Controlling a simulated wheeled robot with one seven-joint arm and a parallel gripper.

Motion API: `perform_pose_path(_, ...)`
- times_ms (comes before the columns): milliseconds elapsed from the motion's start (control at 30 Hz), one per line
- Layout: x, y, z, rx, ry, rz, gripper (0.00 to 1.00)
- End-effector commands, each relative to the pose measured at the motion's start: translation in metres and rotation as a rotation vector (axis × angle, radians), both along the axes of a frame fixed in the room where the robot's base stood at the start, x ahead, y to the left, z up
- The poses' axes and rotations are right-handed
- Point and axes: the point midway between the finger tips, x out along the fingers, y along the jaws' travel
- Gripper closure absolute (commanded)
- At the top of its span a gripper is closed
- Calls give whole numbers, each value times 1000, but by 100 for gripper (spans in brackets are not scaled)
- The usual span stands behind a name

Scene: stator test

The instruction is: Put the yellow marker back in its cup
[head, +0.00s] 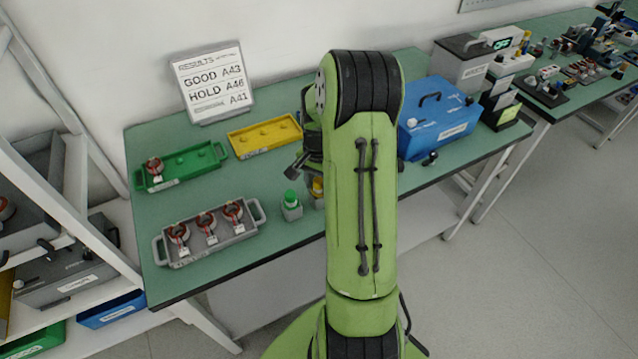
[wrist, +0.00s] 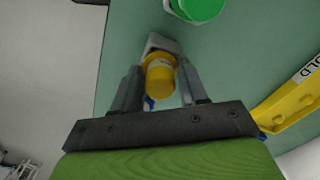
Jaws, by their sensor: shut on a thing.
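The yellow marker (wrist: 160,75) is between the fingers of my gripper (wrist: 161,70) in the wrist view, with its round yellow end facing the camera. A grey-white cup (wrist: 157,42) shows just beyond the marker; I cannot tell whether the marker is inside it or only over it. In the head view, a bit of the yellow marker (head: 317,187) shows at the left edge of my arm, which hides most of the gripper. A green-capped marker (head: 291,199) stands in its cup to the left; its green cap (wrist: 200,6) is also at the top of the wrist view.
A grey tray (head: 213,246) with several stators is at the front left. A green tray (head: 207,156) and a yellow tray (head: 264,137) are behind. A blue box (head: 438,122) stands right of my arm. A small blue thing (wrist: 148,103) shows below the marker.

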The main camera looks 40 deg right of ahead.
Motion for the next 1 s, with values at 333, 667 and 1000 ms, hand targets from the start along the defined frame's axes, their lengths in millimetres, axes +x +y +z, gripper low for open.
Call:
perform_pose_path(333,0,0,-5,-1,0,0,87)
perform_pose_path(667,0,0,-6,-1,0,0,32)
perform_pose_path(1000,1,-1,13,-3,-4,1,32)
